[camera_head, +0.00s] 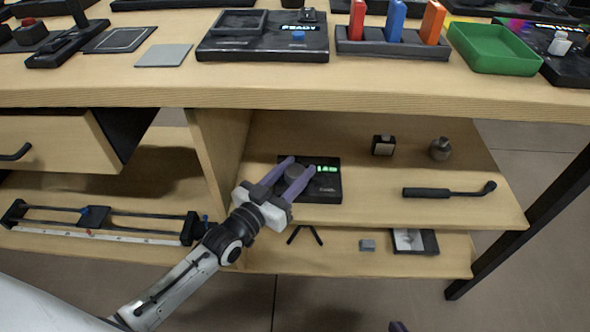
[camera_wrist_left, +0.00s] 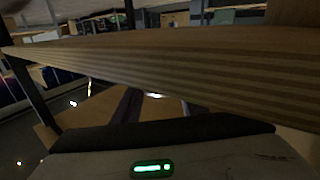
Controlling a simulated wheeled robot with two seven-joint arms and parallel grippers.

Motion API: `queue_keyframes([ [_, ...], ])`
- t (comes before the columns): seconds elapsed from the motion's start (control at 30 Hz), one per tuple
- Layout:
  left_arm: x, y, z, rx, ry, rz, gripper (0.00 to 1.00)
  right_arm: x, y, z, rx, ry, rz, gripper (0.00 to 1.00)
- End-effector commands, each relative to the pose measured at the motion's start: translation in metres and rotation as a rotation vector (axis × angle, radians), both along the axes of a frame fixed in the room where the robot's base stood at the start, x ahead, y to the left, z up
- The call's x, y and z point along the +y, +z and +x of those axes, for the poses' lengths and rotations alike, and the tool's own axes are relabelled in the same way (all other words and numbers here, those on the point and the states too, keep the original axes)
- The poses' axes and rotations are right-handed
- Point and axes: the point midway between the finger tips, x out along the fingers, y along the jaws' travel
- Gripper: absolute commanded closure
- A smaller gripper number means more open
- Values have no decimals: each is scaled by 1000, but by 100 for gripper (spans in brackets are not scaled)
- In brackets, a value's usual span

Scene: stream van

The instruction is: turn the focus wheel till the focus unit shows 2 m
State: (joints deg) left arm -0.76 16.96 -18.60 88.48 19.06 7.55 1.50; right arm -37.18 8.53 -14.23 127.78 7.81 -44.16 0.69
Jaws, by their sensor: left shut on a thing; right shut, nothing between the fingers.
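The focus unit (camera_head: 326,190) is a flat black box on the upper shelf below the counter. Its small green display (camera_head: 326,169) is lit; the figures are too small to read surely. The focus wheel (camera_head: 293,171) is a dark grey round knob on the unit's left part. My left gripper (camera_head: 295,178) reaches over it from the front left, with its purple fingers shut on either side of the wheel. In the left wrist view the wheel is hidden behind the gripper body. Only a purple tip of my right gripper (camera_head: 398,326) shows at the bottom edge, away from the shelves.
The wooden counter (camera_head: 300,98) overhangs the shelf closely, and its edge fills the left wrist view (camera_wrist_left: 190,80). An upright panel (camera_head: 215,150) stands left of the unit. A black crank handle (camera_head: 450,190), a small black box (camera_head: 383,145) and a grey round object (camera_head: 440,149) lie to the right.

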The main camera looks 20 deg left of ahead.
Motion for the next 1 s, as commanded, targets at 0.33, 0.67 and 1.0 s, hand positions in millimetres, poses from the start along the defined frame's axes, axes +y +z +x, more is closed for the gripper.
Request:
queue_keyframes([
  [0.33,-1,0,0,1,-20,-4,84,-1,-2,-1,7,0,-2,100],
  [0.67,0,0,0,1,-19,-2,43,-1,-3,-2,9,-1,-3,100],
  [1.0,8,1,-26,5,-19,0,43,-5,5,-5,-6,-22,0,100],
])
